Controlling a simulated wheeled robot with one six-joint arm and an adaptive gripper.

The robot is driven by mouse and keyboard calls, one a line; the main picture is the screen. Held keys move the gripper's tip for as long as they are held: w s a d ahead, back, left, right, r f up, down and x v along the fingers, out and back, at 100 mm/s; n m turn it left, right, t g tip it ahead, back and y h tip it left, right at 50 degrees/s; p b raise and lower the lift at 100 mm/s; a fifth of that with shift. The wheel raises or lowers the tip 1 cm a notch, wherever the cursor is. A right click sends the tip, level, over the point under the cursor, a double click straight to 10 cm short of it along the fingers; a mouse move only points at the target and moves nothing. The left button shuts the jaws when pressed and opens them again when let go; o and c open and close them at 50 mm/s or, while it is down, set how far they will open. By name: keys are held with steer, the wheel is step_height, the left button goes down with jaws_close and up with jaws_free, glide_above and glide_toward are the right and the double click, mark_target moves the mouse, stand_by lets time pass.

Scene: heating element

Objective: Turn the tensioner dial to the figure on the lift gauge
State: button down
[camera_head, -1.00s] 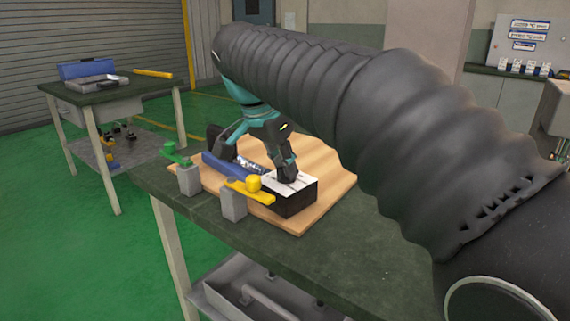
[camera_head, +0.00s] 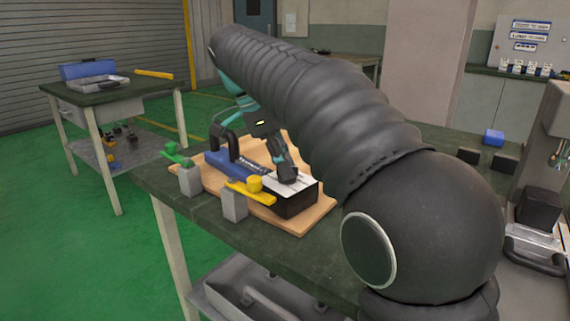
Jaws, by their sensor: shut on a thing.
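My gripper (camera_head: 287,177) points down onto the white-topped black box (camera_head: 297,201) at the front right of the wooden board. Its fingers are shut at the box's top face. The tensioner dial itself is hidden between and behind the fingers. Dark markings show on the white top, but they are too small to read. A blue body with a black handle (camera_head: 215,158) lies on the board to the left of the box, next to my gripper. I cannot make out a lift gauge or its figure.
The wooden board (camera_head: 303,226) lies on the dark green bench (camera_head: 270,254). A yellow clamp (camera_head: 250,190) and a green clamp (camera_head: 174,155) on grey blocks stand along its front left edge. A blue block (camera_head: 494,137) sits far right.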

steer(key=shift+m, duration=0.5)
steer(key=shift+g, duration=0.3)
steer(key=c, duration=1.2)
jaws_free()
steer(key=shift+o, duration=0.2)
